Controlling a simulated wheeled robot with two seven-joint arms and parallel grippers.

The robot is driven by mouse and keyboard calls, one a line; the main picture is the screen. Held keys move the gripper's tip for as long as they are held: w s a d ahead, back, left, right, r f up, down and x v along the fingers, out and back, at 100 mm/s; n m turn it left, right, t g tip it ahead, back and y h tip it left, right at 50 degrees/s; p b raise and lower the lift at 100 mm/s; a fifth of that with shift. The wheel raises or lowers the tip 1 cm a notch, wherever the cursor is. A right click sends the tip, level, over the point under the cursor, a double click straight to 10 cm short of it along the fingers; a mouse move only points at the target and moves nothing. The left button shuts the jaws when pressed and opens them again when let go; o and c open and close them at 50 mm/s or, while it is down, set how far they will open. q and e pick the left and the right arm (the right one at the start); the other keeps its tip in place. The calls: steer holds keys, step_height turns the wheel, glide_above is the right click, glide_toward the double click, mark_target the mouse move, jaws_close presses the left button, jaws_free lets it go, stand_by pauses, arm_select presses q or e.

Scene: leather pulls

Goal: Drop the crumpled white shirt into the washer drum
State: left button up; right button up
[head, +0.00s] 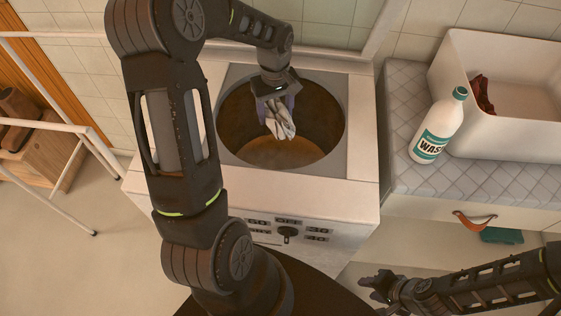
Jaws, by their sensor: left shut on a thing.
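The crumpled white shirt (281,123) hangs from my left gripper (274,102), which is shut on it. Both appear over the round opening of the washer drum (233,135), near its back edge; I cannot tell how far above or inside the rim the shirt is. The drum's brown inside shows around and below the shirt. The top-loading washer (362,140) has a pale top and a front panel with a knob. My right gripper (368,288) is low at the bottom right, away from the washer top, with nothing visible in it; its finger opening is unclear.
Right of the washer, a tiled counter (405,105) carries a white bottle with a teal label (440,128) and a white basin (520,125) with a dark red cloth (482,95). A drawer with a leather pull (473,221) is below. A white rack (45,128) stands left.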

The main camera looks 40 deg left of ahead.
mark_target(275, 101)
arm_select(q)
step_height(275, 101, down, 5)
steer(key=b, duration=0.2)
steer(key=shift+r+b, duration=0.1)
steer(key=shift+b, duration=0.2)
steer(key=o, duration=1.6)
steer(key=shift+r, duration=0.15)
step_height(275, 101, up, 8)
steer(key=shift+f+b, duration=0.2)
steer(key=shift+b, duration=0.3)
steer(key=shift+s, duration=0.1)
